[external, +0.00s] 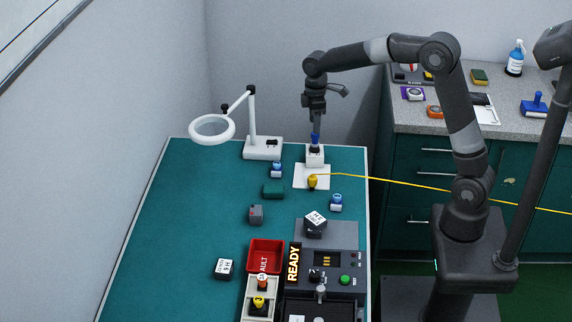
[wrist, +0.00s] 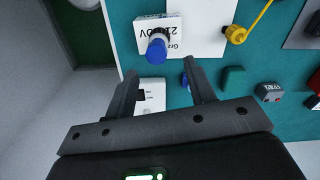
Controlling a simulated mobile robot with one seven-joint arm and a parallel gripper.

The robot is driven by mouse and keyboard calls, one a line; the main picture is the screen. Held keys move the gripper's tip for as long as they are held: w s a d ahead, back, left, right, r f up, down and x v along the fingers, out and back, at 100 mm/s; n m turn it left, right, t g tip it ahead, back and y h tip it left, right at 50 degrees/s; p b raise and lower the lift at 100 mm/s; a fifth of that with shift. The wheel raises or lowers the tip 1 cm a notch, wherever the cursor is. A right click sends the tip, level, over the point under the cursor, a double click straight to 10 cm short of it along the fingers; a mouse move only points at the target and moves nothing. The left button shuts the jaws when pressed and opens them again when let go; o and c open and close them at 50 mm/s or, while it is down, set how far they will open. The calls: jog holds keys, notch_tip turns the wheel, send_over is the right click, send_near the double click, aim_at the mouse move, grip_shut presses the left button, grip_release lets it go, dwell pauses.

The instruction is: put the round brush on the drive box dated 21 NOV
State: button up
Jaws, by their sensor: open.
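A white box (external: 315,158) stands at the far end of the green bench. In the wrist view the box (wrist: 148,22) carries a printed label reading 21 NOV, partly covered. A blue-topped upright piece (external: 315,139), which looks like the round brush, stands on the box; its round blue end (wrist: 157,48) faces the wrist camera. My gripper (external: 316,120) is just above the blue end, pointing down. In the wrist view my gripper's (wrist: 160,72) fingers are apart, with nothing seen clamped between them. The brush's lower end is mostly hidden.
A magnifier lamp (external: 262,148) stands left of the box. A white sheet (external: 303,181) lies by the box, with a yellow corded piece (external: 312,182) on it. Other boxes (external: 315,225), a red tray (external: 265,255) and a READY panel (external: 335,285) are nearer.

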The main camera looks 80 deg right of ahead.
notch_tip(320, 180, up, 4)
jog(key=shift+f, duration=0.25)
jog(key=shift+s+a+r, duration=0.1)
jog(key=shift+a+r, duration=0.1)
jog(key=shift+r, duration=0.15)
jog(key=s+a+r+t, duration=0.1)
jog(key=s+a+r, duration=0.4)
jog(key=a, duration=0.3)
jog(key=s+a+m+t, duration=0.1)
jog(key=s+a+t, duration=0.1)
jog(key=s+a, duration=0.5)
jog(key=s+a+m+t, duration=0.1)
jog(key=s+a+t, duration=0.1)
jog(key=s+a, duration=0.6)
jog(key=s, duration=0.5)
jog(key=shift+s+a+f+m+t, duration=0.25)
jog(key=shift+s+a+m+t, duration=0.05)
